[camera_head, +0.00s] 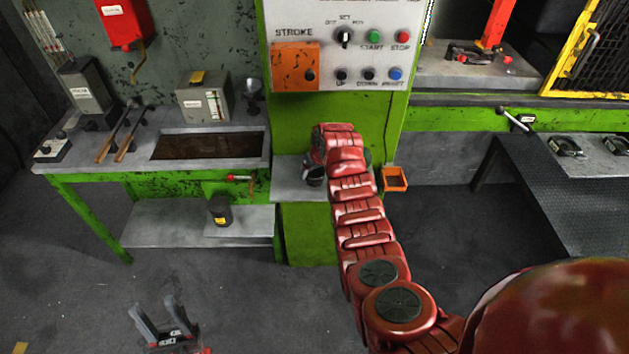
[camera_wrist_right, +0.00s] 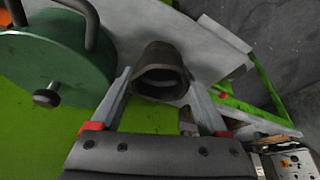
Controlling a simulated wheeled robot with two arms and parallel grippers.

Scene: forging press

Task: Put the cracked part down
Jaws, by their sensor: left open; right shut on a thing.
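My right gripper (camera_wrist_right: 160,90) is shut on the cracked part (camera_wrist_right: 160,72), a dark, hollow, tapered piece with its open end toward the camera. No crack can be made out. In the head view the part (camera_head: 315,176) shows at the end of my red right arm, over the grey ledge (camera_head: 285,190) on the green press front. My arm hides most of this gripper there, and I cannot tell whether the part touches the ledge. My left gripper (camera_head: 155,312) is open and empty, low over the floor at the lower left.
A green bench (camera_head: 85,168) with a sunken tray stands left; a dark pot (camera_head: 220,209) is on its lower shelf. The control panel (camera_head: 345,50) is above the ledge. An orange box (camera_head: 394,179) is right of my arm. A green disc (camera_wrist_right: 45,75) with a handle is beside the right gripper.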

